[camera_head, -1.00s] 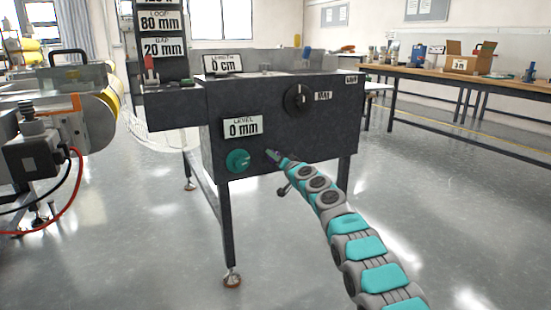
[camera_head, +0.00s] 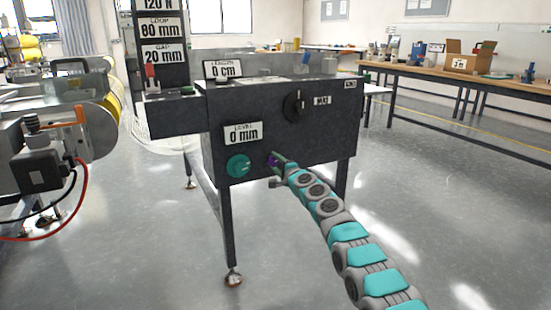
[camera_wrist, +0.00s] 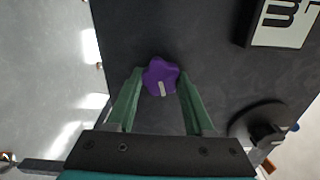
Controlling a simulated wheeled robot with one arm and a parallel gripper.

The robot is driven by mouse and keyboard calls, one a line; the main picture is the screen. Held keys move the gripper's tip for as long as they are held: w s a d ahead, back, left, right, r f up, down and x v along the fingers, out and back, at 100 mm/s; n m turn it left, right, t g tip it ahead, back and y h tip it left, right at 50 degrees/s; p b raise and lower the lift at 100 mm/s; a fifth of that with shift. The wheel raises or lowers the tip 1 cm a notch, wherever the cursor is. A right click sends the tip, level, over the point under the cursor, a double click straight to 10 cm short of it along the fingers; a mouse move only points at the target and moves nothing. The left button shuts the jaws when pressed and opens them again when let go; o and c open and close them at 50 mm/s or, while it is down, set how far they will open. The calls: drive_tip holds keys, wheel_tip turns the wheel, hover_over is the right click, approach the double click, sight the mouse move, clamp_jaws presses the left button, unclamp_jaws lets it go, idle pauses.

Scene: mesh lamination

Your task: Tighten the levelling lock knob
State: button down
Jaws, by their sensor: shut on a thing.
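The purple lobed knob (camera_wrist: 160,76) with a pale mark sits low on the dark front panel. In the head view this knob (camera_head: 271,159) is partly hidden by my gripper, right of a teal round knob (camera_head: 238,165) and below right of the "LEVEL 0 mm" label (camera_head: 243,133). My gripper (camera_wrist: 162,80) has its two green fingers on either side of the purple knob and is shut on it. In the head view my gripper (camera_head: 276,161) meets the panel from the lower right.
A black dial (camera_head: 295,104) beside a "MAX" label (camera_head: 322,100) is higher on the panel; the dial also shows in the wrist view (camera_wrist: 252,116). A grey motor unit (camera_head: 40,170) with a red cable stands at left. A workbench (camera_head: 450,75) stands at back right. Open floor lies in front.

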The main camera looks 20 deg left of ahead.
drive_tip(key=shift+m+p, duration=0.8)
drive_tip(key=shift+m, duration=0.1)
drive_tip(key=shift+m+p, duration=0.3)
drive_tip(key=shift+f+m, duration=0.15)
drive_tip(key=shift+m, duration=0.15)
drive_tip(key=shift+c, duration=1.4)
unclamp_jaws()
drive_tip(key=shift+d, duration=0.1)
